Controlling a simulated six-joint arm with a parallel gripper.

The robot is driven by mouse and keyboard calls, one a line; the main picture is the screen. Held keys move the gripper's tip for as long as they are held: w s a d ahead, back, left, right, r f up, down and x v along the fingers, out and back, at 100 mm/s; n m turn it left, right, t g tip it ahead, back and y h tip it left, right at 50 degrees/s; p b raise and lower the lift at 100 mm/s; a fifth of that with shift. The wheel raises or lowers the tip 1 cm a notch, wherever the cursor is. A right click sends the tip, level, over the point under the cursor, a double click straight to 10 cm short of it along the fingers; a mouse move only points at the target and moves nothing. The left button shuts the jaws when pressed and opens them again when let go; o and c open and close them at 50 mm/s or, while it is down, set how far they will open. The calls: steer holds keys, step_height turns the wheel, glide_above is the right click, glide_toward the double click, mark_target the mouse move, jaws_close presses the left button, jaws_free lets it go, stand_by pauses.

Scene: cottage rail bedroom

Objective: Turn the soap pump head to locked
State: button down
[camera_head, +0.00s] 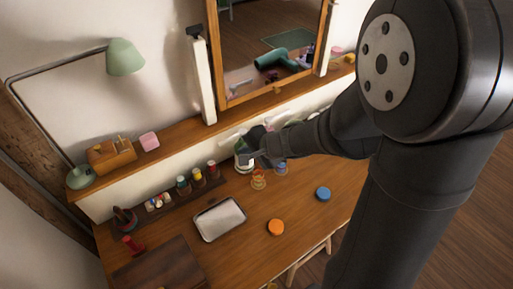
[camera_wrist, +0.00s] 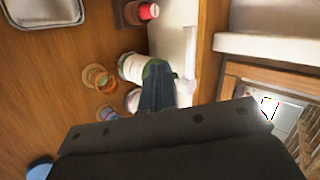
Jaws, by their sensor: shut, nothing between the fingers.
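My gripper (camera_wrist: 157,88) is shut and empty, its dark fingers together in the middle of the wrist view. In the head view my gripper (camera_head: 257,150) is at the back of the dressing table, close against a white bottle (camera_head: 242,162). That bottle, white with a green edge, also shows in the wrist view (camera_wrist: 131,67), just left of the fingers. It looks like the soap pump, but its pump head is hidden behind my gripper, so its turn cannot be seen. I cannot tell whether the fingers touch it.
A pale bottle (camera_wrist: 133,100) stands beside the fingers. Stacked rings (camera_head: 258,179), a rack of small bottles (camera_head: 190,184) and a metal tray (camera_head: 220,219) are nearby. A wooden shelf (camera_head: 180,136) and mirror frame (camera_head: 216,60) rise behind. The table front holds orange (camera_head: 276,227) and blue (camera_head: 323,194) discs.

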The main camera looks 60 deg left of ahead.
steer(key=s+v, duration=0.2)
steer(key=v, duration=0.7)
steer(key=shift+d+r, duration=0.35)
steer(key=shift+d, duration=0.2)
glide_toward(233, 138)
step_height(233, 138, down, 5)
steer(key=s+a, duration=0.2)
steer(key=shift+s+a+f, duration=0.15)
steer(key=shift+s+a, duration=0.05)
steer(key=shift+a, duration=0.45)
